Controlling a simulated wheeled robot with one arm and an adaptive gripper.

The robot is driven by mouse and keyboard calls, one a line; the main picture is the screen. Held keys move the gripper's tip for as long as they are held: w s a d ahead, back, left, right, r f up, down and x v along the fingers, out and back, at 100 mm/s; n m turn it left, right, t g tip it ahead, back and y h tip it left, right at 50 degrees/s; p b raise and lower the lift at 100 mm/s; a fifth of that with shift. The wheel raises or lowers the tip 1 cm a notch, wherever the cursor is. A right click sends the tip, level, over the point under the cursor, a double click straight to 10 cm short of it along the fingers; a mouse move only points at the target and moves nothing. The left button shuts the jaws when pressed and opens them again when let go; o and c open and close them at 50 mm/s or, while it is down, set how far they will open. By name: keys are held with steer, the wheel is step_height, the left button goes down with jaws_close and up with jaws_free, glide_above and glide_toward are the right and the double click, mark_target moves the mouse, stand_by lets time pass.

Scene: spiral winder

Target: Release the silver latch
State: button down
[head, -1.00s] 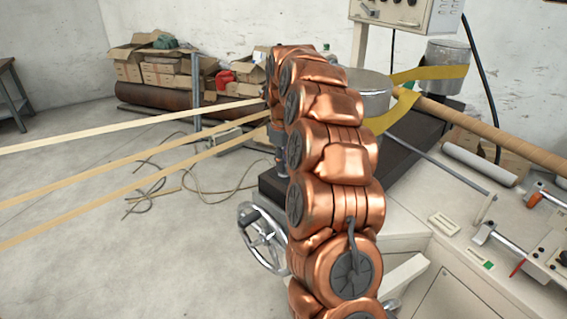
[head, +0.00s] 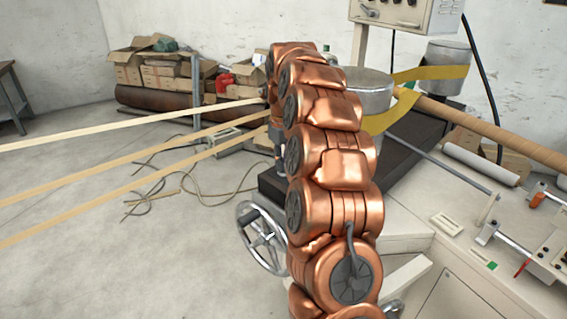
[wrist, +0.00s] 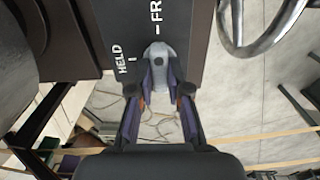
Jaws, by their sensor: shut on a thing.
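The silver latch (wrist: 158,56) shows in the wrist view as a small grey lever on a dark panel (wrist: 185,70). The panel carries white lettering, "HELD" to the left of the latch and "FR", cut off by the top edge, above it. My gripper (wrist: 159,97) is shut on the latch, one finger on each side of its lower end. The fingers hide part of that end. In the head view my copper-coloured arm hides the latch and the gripper.
A handwheel (head: 262,238) stands beside the machine; its rim (wrist: 268,42) is close to the panel at the wrist view's upper right. Pale strips (head: 130,128) stretch leftward across open floor. A white machine bench (head: 455,235) is at the right.

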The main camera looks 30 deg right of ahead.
steer(key=c, duration=1.1)
jaws_free()
steer(key=shift+r, duration=3.7)
